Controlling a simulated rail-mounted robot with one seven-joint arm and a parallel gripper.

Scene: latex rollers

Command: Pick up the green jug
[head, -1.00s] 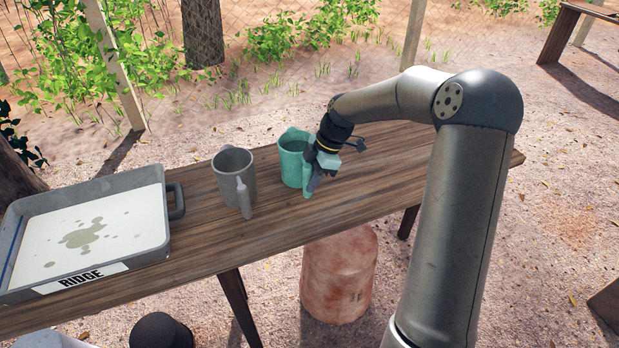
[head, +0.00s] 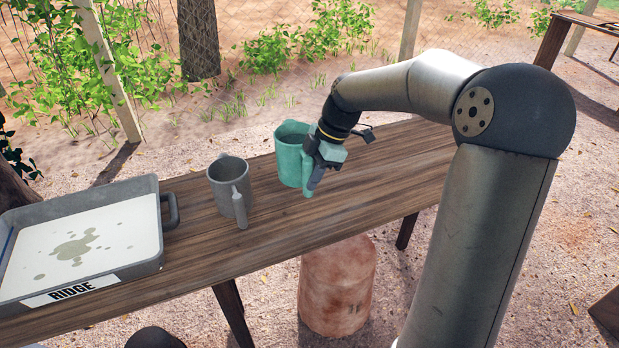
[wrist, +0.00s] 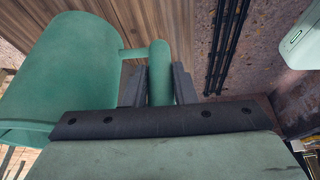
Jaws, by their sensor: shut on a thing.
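The green jug (head: 290,160) is at the far side of the wooden table, right of the grey jug. It looks upright and seems to be held slightly above the tabletop. My gripper (head: 313,182) is at its right front side, shut on the jug's handle. In the wrist view the green jug (wrist: 70,75) fills the left side, and its upright handle (wrist: 160,72) sits between the two dark fingers (wrist: 158,88). The gripper hides part of the handle in the head view.
The grey jug (head: 228,186) stands on the wooden table (head: 385,175) left of the green jug. A grey tray (head: 162,236) labelled RIDGE is farther left. The tabletop to the right is clear. A reddish drum-like object (head: 337,285) stands below the table.

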